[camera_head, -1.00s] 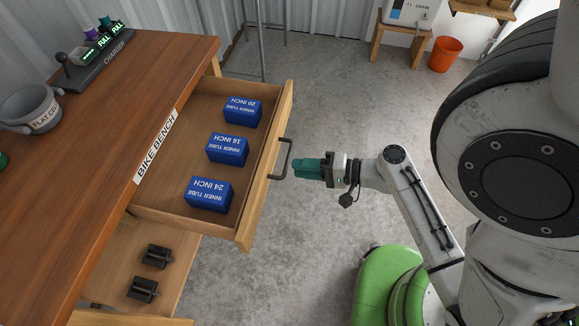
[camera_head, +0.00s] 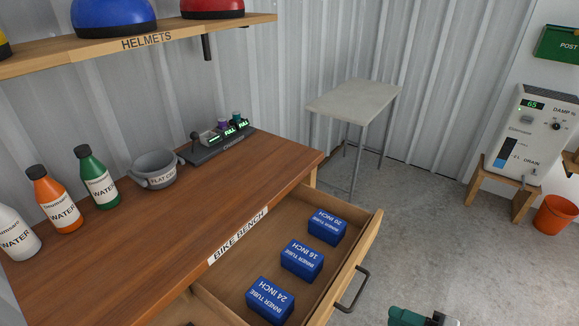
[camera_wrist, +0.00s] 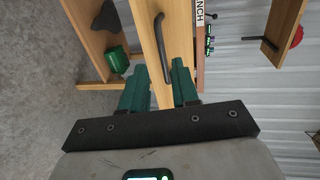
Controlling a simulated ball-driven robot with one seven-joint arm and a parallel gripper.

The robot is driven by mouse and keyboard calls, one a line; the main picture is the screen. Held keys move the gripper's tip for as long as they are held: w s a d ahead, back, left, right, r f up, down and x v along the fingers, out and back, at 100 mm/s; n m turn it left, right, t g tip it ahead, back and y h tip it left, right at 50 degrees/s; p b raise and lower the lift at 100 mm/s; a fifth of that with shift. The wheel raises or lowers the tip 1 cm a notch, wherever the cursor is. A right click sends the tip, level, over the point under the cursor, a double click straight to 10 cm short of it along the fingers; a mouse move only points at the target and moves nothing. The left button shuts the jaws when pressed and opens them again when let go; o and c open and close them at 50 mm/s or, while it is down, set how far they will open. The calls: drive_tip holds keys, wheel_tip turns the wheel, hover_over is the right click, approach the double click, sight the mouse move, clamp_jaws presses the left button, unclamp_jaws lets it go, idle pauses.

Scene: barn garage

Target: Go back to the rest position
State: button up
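My gripper shows in the wrist view (camera_wrist: 160,88) with its two green fingers spread apart and nothing between them. The black drawer handle (camera_wrist: 162,45) is ahead of the fingertips there, apart from them as far as I can tell. In the head view only a green part of my gripper (camera_head: 410,317) shows at the bottom edge, right of the open drawer (camera_head: 345,250). The drawer is pulled out of the bike bench (camera_head: 140,235) and holds three blue inner tube boxes, marked 20 inch (camera_head: 326,227), 16 inch (camera_head: 302,259) and 24 inch (camera_head: 270,300).
A helmet shelf (camera_head: 140,42) is above. A small grey table (camera_head: 352,100), a dehumidifier (camera_head: 528,135) and an orange bucket (camera_head: 556,215) stand beyond. The floor (camera_head: 440,235) between is clear.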

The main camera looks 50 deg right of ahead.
drive_tip(key=w+a+f+n+g+y, duration=0.2)
drive_tip(key=w+a+f+n+g, duration=0.15)
drive_tip(key=a+n+g, duration=0.25)
drive_tip(key=w+a+f+n+g+y, duration=0.2)
drive_tip(key=w+a+f+n+g, duration=0.15)
drive_tip(key=a+n+g, duration=0.3)
drive_tip(key=r+n+h, duration=0.1)
drive_tip(key=a+r+n+g+h, duration=0.1)
drive_tip(key=n+h, duration=0.1)
drive_tip(key=w+r+n+g+h, duration=0.1)
drive_tip(key=shift+a+r+n+h, duration=0.1)
drive_tip(key=shift+a+n+h, duration=0.1)
drive_tip(key=shift+n+h, duration=0.2)
